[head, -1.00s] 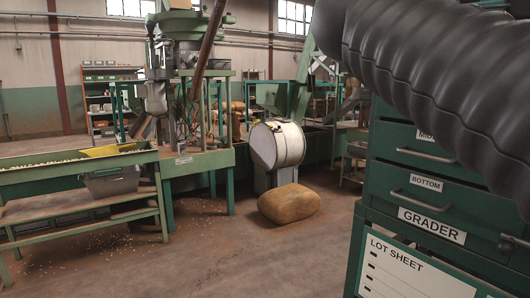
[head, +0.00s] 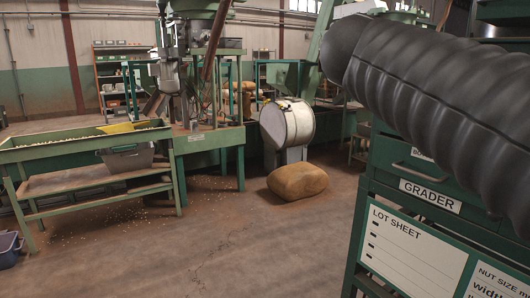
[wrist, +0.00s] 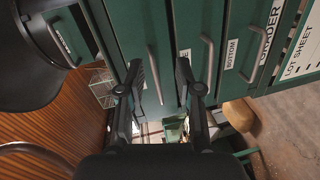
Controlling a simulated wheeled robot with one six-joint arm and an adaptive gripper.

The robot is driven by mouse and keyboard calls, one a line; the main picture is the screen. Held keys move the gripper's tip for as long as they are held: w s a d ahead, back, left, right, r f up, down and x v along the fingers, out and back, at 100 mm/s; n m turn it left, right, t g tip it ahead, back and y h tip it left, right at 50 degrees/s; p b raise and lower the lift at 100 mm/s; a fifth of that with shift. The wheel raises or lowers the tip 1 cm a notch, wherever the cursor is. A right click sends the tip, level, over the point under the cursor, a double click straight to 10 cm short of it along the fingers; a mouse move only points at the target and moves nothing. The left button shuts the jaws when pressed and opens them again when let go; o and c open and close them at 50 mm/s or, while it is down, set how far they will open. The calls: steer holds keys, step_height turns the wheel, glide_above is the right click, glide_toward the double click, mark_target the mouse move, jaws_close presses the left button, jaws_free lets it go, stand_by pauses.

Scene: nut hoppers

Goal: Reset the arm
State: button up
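My gripper (wrist: 160,80) shows in the wrist view with its two black fingers apart and nothing between them. The fingers appear in front of the green drawer fronts of the grader cabinet (wrist: 228,40); I cannot tell if they touch. In the head view my black ribbed arm crosses the upper right, and the gripper itself is out of sight. The arm hides much of the green grader cabinet (head: 402,208) there, including most of its drawers.
A white drum (head: 287,123) and a brown sack (head: 297,182) stand mid-floor. A green trough table (head: 75,148) with a grey bin (head: 127,158) is at left. A blue tub (head: 8,249) sits at the lower left edge. The front floor is open.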

steer(key=a+f+y, duration=0.3)
steer(key=f+y, duration=0.1)
steer(key=f, duration=0.6)
steer(key=a+f+y, duration=0.3)
steer(key=f, duration=0.8)
steer(key=s+a+f+m+g+y, duration=0.1)
steer(key=s+a+f+m+y, duration=0.1)
steer(key=s+f, duration=0.5)
steer(key=s+a+f+m+g+y, duration=0.1)
steer(key=s+a+f+y, duration=0.4)
steer(key=f, duration=0.6)
steer(key=shift+s+f+m, duration=0.25)
steer(key=shift+s+m, duration=0.55)
steer(key=shift+s, duration=0.1)
